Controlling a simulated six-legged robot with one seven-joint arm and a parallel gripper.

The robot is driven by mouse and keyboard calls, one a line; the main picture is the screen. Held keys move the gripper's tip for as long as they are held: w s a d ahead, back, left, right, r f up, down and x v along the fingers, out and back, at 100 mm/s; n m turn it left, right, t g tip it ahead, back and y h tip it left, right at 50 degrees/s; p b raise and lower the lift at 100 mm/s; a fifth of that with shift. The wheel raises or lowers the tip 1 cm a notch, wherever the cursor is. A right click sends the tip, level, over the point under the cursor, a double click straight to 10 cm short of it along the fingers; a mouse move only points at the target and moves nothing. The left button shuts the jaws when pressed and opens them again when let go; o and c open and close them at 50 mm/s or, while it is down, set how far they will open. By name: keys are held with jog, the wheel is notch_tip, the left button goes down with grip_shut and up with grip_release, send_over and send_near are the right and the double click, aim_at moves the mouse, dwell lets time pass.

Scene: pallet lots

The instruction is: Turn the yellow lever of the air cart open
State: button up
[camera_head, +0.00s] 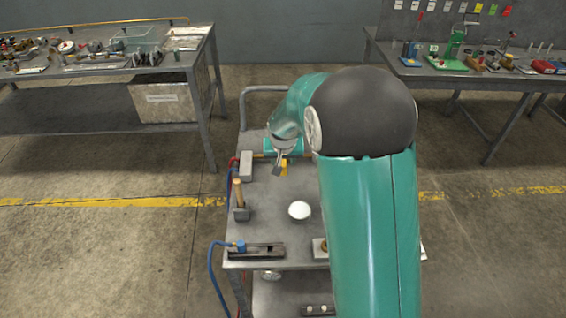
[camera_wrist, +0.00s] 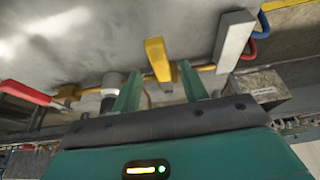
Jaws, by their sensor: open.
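The air cart (camera_head: 270,200) stands in the middle of the head view, its right part hidden behind my arm. The yellow lever (camera_wrist: 157,58) shows in the wrist view as a flat yellow bar on a brass-coloured pipe. Only a small yellow piece of the lever (camera_head: 284,168) shows in the head view, beside my fingers. My gripper (camera_wrist: 160,84) is open, with one green finger on each side of the lever's lower end in the picture. I cannot tell whether a finger touches it. My gripper (camera_head: 278,166) is above the cart's far part in the head view.
In the wrist view a red handle (camera_wrist: 25,92) is at the left and a grey block (camera_wrist: 235,40) stands close right of the lever. A white round knob (camera_head: 299,210) and a wooden-handled piece (camera_head: 239,194) are on the cart. A blue hose (camera_head: 212,268) hangs off its left side.

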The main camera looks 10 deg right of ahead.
aim_at(283, 161)
jog(key=shift+x, duration=1.35)
grip_shut()
